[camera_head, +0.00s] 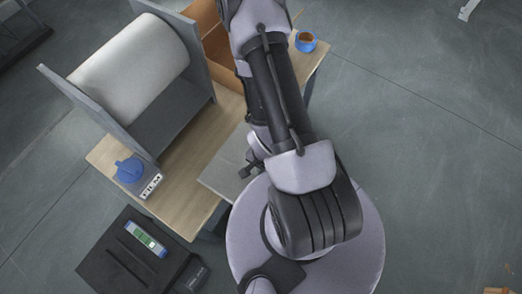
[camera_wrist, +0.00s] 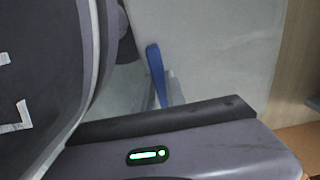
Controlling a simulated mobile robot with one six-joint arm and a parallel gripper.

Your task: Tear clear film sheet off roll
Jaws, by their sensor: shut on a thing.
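The film roll (camera_head: 135,68) is a wide, whitish cylinder lying between grey side plates on the wooden table, at upper left in the head view. In the wrist view a pale, hazy sheet (camera_wrist: 222,60) fills the background behind my gripper (camera_wrist: 163,88). My gripper is shut on what looks like the edge of this film sheet; the contact itself is mostly hidden by the gripper's body. A blue upright strip shows at the fingers.
The wooden table (camera_head: 178,200) also carries a brown open box (camera_head: 222,62), a blue cup-like item with a brown inside (camera_head: 306,41) and a blue object (camera_head: 129,169) by a small white device (camera_head: 151,187). A black platform (camera_head: 122,262) stands at lower left.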

